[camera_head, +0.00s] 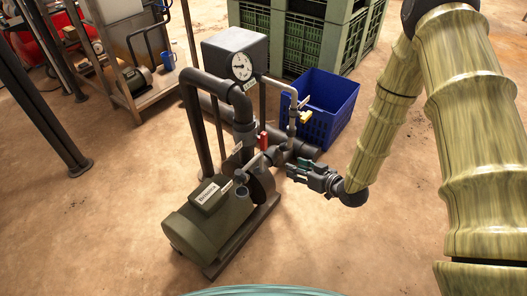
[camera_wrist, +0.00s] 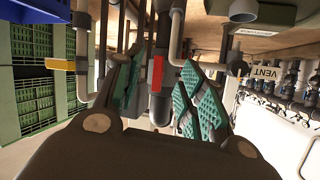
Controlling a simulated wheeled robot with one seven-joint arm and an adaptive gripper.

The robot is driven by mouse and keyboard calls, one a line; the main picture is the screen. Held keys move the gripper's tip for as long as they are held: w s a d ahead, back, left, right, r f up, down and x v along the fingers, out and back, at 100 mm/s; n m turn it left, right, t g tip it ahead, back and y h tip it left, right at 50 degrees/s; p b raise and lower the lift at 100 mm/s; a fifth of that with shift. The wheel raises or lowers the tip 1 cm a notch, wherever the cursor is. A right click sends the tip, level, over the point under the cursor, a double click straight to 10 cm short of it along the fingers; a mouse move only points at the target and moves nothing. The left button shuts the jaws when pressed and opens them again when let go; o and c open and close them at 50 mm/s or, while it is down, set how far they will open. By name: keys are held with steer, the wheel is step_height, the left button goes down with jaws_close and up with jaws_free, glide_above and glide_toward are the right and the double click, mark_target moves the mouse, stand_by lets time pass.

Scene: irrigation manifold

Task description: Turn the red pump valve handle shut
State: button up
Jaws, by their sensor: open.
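The red pump valve handle (camera_head: 263,140) stands upright on the dark pipework behind the green-grey pump motor (camera_head: 210,216). In the wrist view the red handle (camera_wrist: 157,73) shows ahead, in the gap between my two green-padded fingers. My gripper (camera_head: 297,171) reaches in from the right at about the pump's height, its fingers pointing left. It also shows in the wrist view (camera_wrist: 158,92), with the fingers apart and nothing between the pads. The handle is beyond the fingertips, and I see no contact.
A yellow handle (camera_head: 305,117) sits on a thin pipe right of the red one. A blue crate (camera_head: 334,92) and green crates (camera_head: 302,43) stand behind. The floor in front is clear.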

mark_target(266, 140)
steer(key=w+a+n+y+b, duration=0.1)
steer(key=w+a+y+b, duration=0.1)
steer(key=w+a+b, duration=0.2)
steer(key=w+a+r+n+y+b, duration=0.1)
steer(key=w+a+n+y+b, duration=0.1)
steer(key=w+a+b, duration=0.2)
steer(key=w+a+n+y+b, duration=0.1)
steer(key=w+a+b, duration=0.2)
steer(key=w+b, duration=0.2)
steer(key=shift+w+a+r+n+y+b, duration=0.2)
steer(key=shift+a+n+y+b, duration=0.2)
steer(key=shift+b, duration=0.35)
steer(key=shift+c, duration=0.4)
jaws_close()
